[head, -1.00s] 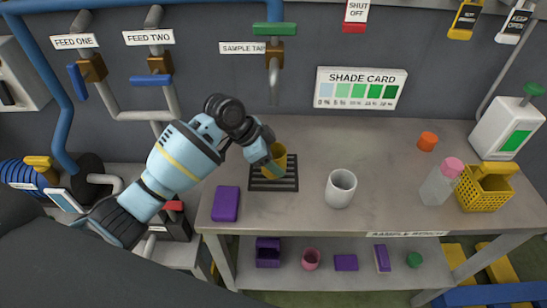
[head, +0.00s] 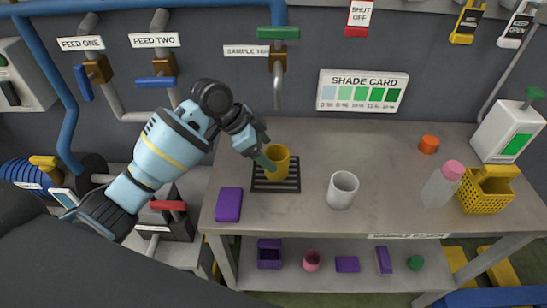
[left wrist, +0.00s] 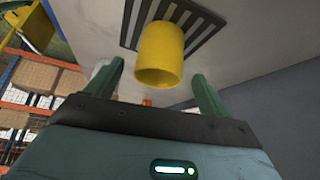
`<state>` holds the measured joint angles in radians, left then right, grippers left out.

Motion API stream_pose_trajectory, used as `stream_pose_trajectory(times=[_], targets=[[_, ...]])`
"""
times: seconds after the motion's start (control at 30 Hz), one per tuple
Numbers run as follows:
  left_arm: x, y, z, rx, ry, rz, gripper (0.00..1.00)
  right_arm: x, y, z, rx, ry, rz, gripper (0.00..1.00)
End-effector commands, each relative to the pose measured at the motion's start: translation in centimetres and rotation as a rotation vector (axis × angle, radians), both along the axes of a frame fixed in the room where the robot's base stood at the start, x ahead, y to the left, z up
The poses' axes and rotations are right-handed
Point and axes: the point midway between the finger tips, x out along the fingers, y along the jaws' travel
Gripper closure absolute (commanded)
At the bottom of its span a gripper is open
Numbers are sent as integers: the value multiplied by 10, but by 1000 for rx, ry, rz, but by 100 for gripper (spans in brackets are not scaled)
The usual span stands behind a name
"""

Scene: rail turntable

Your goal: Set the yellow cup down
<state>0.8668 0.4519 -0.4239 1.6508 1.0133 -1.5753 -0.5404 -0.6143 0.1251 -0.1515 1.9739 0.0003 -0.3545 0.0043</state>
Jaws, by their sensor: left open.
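The yellow cup (head: 280,164) stands upright on the black slatted grate (head: 288,187) on the bench, below the sample tap. My left gripper (head: 262,153) is open just left of the cup in the head view, with a green finger close in front of the cup's left edge. In the left wrist view the yellow cup (left wrist: 160,55) shows whole, beyond the tips of the two spread fingers of the left gripper (left wrist: 157,80), with gaps on both sides. My right gripper is in no view.
A white cup (head: 342,190) stands right of the grate and a purple block (head: 229,204) left of it. The tap spout (head: 277,90) hangs above. A pink-capped bottle (head: 442,186), a yellow basket (head: 488,193) and an orange piece (head: 429,144) are at the right.

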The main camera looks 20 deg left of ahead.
Motion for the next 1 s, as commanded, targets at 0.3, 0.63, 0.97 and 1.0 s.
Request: stream_pose_trajectory(times=[0.3,0.63,0.97,1.0], targets=[[-13,26,48,0,-4,0,20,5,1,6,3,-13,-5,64],[-17,32,57,0,1,-1,20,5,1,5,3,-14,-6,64],[-17,32,57,-1,0,-1,20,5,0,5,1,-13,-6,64],[-17,32,57,-1,0,-1,20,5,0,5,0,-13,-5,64]])
